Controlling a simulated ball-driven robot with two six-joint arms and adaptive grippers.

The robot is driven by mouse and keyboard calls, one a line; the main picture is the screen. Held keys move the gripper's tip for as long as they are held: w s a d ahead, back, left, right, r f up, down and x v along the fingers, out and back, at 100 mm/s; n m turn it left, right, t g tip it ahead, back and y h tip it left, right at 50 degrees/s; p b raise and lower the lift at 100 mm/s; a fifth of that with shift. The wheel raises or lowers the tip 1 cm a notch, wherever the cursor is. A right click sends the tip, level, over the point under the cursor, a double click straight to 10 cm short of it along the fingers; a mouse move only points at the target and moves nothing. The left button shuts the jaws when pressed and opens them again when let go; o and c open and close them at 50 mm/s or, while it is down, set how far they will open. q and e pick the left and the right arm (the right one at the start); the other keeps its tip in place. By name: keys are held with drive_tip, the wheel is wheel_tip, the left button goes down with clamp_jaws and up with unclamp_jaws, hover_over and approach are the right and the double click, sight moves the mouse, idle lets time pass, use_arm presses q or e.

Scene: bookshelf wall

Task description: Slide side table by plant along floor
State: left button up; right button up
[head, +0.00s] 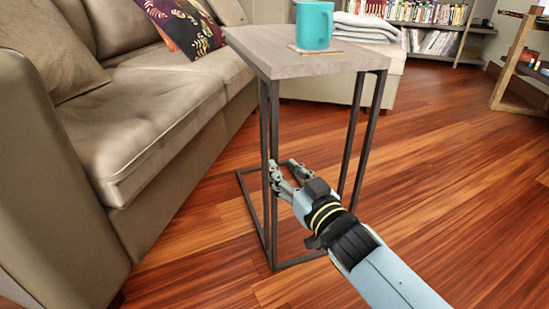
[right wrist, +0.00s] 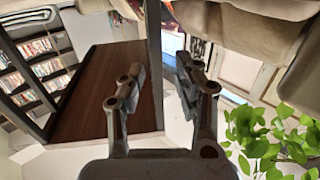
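The side table (head: 300,68) has a light wooden top on a thin dark metal frame and stands upright on the floor beside the sofa. A teal mug (head: 314,25) stands on a coaster (head: 315,49) on its top. My right gripper (head: 284,170) is low at the table's near front leg (head: 269,215), one finger overlapping that leg in the head view. In the right wrist view the two fingers are apart, with a dark upright bar (right wrist: 153,45) between them. Whether they touch it I cannot tell. A green leafy plant (right wrist: 268,140) shows at lower right there. My left gripper is out of view.
The beige sofa (head: 140,125) runs along the left, close to the table frame. A seat with folded towels (head: 360,27) stands behind the table. Bookshelves (head: 430,15) line the back. Wooden floor (head: 450,150) is clear to the right.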

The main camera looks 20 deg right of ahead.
drive_tip(key=shift+s+d, duration=0.2)
drive_tip(key=shift+s, duration=1.5)
